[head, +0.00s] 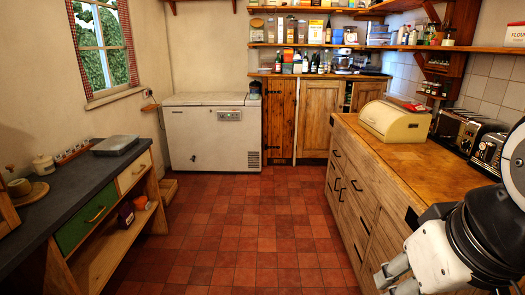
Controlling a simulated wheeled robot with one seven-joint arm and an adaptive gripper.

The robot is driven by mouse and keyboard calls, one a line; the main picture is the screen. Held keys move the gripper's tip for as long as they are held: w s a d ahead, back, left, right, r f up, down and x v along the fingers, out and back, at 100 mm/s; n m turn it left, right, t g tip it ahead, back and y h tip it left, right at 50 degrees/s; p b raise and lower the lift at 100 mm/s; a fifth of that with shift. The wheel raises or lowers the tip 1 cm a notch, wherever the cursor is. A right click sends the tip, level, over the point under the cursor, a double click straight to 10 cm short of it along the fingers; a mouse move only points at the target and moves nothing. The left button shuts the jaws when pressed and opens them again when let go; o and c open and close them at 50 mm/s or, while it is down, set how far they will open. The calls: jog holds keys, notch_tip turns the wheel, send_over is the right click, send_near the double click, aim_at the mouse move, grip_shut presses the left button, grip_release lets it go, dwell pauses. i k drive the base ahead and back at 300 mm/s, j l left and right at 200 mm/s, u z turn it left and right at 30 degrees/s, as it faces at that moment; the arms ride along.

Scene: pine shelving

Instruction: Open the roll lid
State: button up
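A cream bread bin with a curved roll lid (394,120) stands on the wooden counter (425,168) at the right. Its rounded front faces the room and looks closed. There is small dark lettering on it, too small to read. My gripper (393,281) is at the bottom right, in front of the drawer side of the counter and well apart from the bin. Its two grey fingers look spread with nothing between them. The fingertips are partly cut by the lower edge of the picture.
Two toasters (460,128) stand on the counter to the right of the bin. A wall shelf (450,47) runs above. A white chest freezer (212,135) is at the back. A dark-topped workbench (75,185) lines the left. The tiled floor (240,230) between is clear.

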aim_at(379, 116)
jog(key=i, duration=1.9)
jog(key=i+z, duration=0.1)
jog(key=i, duration=0.5)
jog(key=i+j+z, duration=0.1)
jog(key=i, duration=0.5)
jog(key=i+j, duration=0.15)
jog(key=i, duration=0.4)
jog(key=l+z, duration=0.05)
